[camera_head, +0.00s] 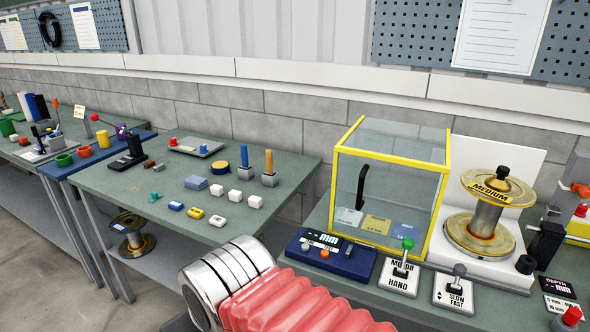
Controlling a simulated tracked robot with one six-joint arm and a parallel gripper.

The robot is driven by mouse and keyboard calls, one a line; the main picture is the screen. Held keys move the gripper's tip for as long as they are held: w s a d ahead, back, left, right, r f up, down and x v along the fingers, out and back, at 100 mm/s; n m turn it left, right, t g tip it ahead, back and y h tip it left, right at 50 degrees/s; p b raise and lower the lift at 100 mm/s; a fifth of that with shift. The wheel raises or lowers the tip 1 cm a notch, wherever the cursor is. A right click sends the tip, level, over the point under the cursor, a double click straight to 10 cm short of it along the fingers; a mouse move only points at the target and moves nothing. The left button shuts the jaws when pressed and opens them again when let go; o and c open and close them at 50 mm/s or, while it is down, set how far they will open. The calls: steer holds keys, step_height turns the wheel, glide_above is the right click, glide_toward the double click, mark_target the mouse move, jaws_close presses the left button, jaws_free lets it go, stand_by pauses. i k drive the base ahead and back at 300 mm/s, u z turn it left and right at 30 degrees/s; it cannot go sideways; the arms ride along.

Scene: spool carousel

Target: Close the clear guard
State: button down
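The clear guard (400,190) is a see-through box with yellow edges and a black upright handle (362,188) on its front pane. It stands on the right bench, to the left of a brass-coloured spool (484,218) marked MEDIUM. The spool is uncovered, in front of a white back panel (500,152). Small labelled cards show through the guard's panes. My gripper is not in view. Only my arm, with a red ribbed sleeve and a silver banded end, shows at the bottom, in front of the benches.
A black block (545,243) stands right of the spool. The left bench (130,190) holds small blocks and pegs. A gap separates the benches.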

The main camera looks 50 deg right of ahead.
mark_target(350, 188)
steer(key=u, duration=0.15)
steer(key=i, duration=0.95)
steer(key=u, duration=0.05)
